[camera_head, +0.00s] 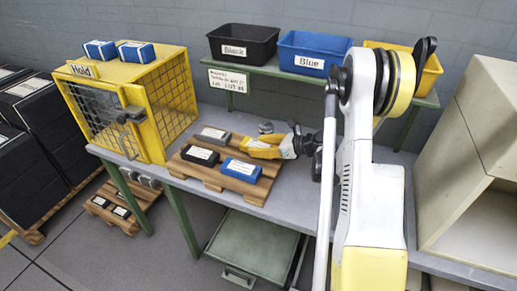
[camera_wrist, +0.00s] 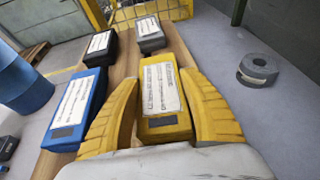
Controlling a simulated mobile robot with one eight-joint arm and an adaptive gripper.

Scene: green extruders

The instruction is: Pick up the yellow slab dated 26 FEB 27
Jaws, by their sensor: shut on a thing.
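The yellow slab (camera_wrist: 163,122) with a white label lies between the yellow fingers of my gripper (camera_wrist: 160,77) in the wrist view. The fingers are shut on its two sides. The label print is too small to read the date. In the head view my gripper (camera_head: 262,147) is low at the right end of the wooden board (camera_head: 212,181), and the fingers and slab blend together. I cannot tell whether the slab touches the board. A blue slab (camera_wrist: 75,108), a black slab (camera_wrist: 98,46) and a grey slab (camera_wrist: 150,36) are close by on the board.
A yellow mesh cage marked Hold (camera_head: 150,100) stands left of the board, with blue labelled slabs (camera_head: 136,52) on top. Black (camera_head: 243,44), blue (camera_head: 313,55) and yellow bins stand on the rear shelf. A grey ring-shaped object (camera_wrist: 257,70) sits beside the board. A beige open cabinet (camera_head: 480,160) is right.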

